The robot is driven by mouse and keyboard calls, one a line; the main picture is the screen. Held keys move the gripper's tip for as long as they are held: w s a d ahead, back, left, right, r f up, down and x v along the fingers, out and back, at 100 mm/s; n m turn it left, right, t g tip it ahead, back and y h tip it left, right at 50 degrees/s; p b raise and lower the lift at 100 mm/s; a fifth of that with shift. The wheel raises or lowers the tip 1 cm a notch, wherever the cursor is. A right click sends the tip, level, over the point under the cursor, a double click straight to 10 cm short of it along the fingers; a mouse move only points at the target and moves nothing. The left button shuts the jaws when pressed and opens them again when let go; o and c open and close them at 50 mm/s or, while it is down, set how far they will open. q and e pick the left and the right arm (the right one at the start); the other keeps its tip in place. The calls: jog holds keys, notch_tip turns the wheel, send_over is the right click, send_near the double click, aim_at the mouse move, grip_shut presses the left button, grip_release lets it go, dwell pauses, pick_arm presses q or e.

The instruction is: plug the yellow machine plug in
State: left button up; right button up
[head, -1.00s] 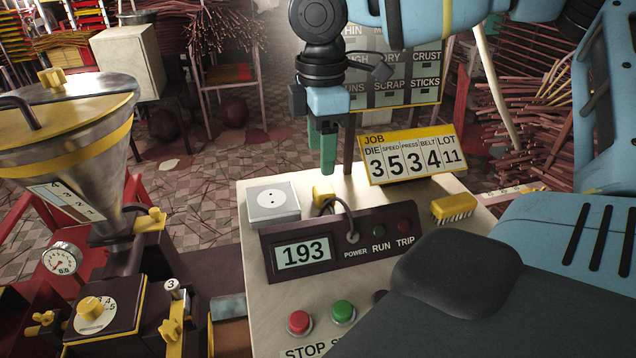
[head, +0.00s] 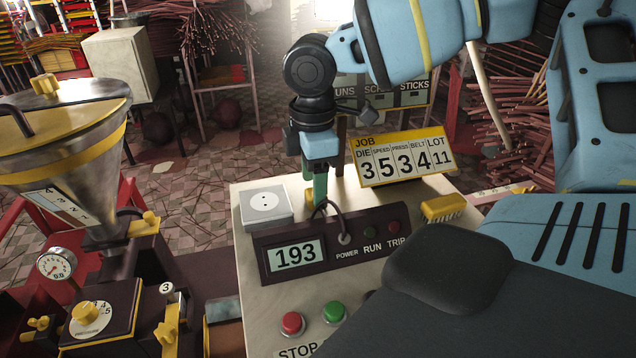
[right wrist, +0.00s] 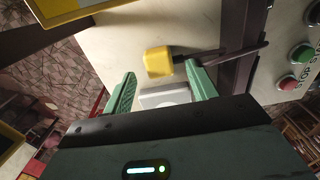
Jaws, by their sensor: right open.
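The yellow plug (head: 309,197) lies on the pale bench top behind the dark display panel, partly hidden by my right gripper in the head view. Its dark cable (head: 328,205) arches to the panel near POWER. My right gripper (head: 318,190) is open, its green fingers pointing down over the plug. In the right wrist view the yellow plug (right wrist: 158,62) shows just beyond and between the fingertips (right wrist: 160,82), with nothing held. The white socket box (head: 265,207) with two holes stands left of the plug; part of it shows between the fingers in the wrist view (right wrist: 165,97). My left gripper is not seen.
The dark panel (head: 330,246) reads 193 in front of the plug. A yellow JOB sign (head: 403,157) and a yellow brush (head: 443,208) stand to the right. Red (head: 292,323) and green (head: 334,312) buttons are at the front. A metal hopper (head: 65,170) stands left.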

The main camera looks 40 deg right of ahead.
jog(key=shift+f, duration=1.05)
jog(key=shift+c, duration=0.2)
jog(key=c, duration=1)
jog(key=shift+r, duration=0.1)
jog(key=shift+c, duration=0.2)
notch_tip(320, 180, up, 10)
